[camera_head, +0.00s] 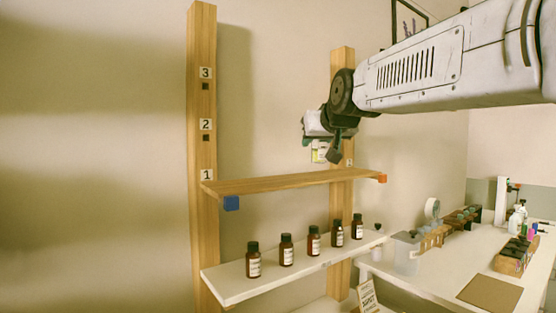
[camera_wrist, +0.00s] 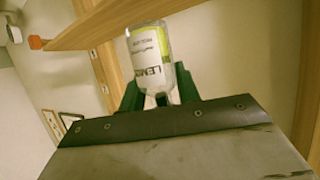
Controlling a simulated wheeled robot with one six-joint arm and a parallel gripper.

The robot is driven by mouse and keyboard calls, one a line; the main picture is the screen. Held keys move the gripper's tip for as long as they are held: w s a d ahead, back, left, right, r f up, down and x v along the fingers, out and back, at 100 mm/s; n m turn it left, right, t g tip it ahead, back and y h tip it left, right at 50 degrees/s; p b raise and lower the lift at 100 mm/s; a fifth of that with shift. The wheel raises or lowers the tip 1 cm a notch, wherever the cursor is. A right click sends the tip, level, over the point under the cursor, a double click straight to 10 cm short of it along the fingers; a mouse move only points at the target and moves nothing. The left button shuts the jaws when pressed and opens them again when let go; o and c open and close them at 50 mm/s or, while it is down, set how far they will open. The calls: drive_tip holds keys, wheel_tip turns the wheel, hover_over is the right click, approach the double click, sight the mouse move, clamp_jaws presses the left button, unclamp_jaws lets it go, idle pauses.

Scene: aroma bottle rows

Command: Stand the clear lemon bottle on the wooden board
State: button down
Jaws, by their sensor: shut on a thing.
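The clear lemon bottle (camera_wrist: 149,58), with a white and yellow-green label, is held between the dark green fingers of my gripper (camera_wrist: 158,92) in the wrist view. In the head view, my gripper (camera_head: 320,141) hangs above the right part of the wooden board (camera_head: 265,184), and the bottle (camera_head: 319,153) shows small below it, apart from the board. The board's edge (camera_wrist: 112,20) also shows in the wrist view.
Several brown bottles (camera_head: 313,241) stand in a row on the white shelf (camera_head: 250,284) below the board. Two wooden posts (camera_head: 201,250) flank the board. A white table (camera_head: 425,285) with a jug and crates stands at the right.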

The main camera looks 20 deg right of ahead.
drive_tip(key=w, duration=0.3)
drive_tip(key=w+d, duration=0.1)
drive_tip(key=w, duration=0.2)
drive_tip(key=w+d+f, duration=0.1)
drive_tip(key=w, duration=0.2)
drive_tip(key=shift+w+d, duration=0.1)
drive_tip(key=shift+w, duration=0.05)
drive_tip(key=shift+w+f, duration=0.15)
drive_tip(key=shift+w, duration=0.05)
drive_tip(key=shift+f, duration=1.6)
drive_tip(key=shift+f, duration=0.1)
drive_tip(key=c, duration=1)
unclamp_jaws()
